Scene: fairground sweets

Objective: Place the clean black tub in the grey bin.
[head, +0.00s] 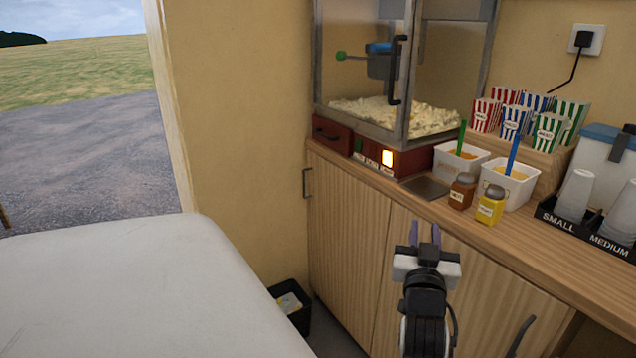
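My gripper (425,233) is in front of the wooden cabinet doors, below the counter edge. Its two fingers point up in the picture and stand apart, with only the cabinet front showing between them. A black open-topped container (301,318) stands on the floor at the foot of the cabinet, left of my gripper, partly hidden by the white surface. Something whitish and yellow lies in it; I cannot tell whether it is the black tub. I see no grey bin and no other black tub in this view.
The wooden counter (560,238) holds a popcorn machine (395,158), white tubs (516,188), two jars, striped popcorn boxes and a black cup holder (578,230). A white surface (130,290) fills the lower left. An opening to the outside is behind it.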

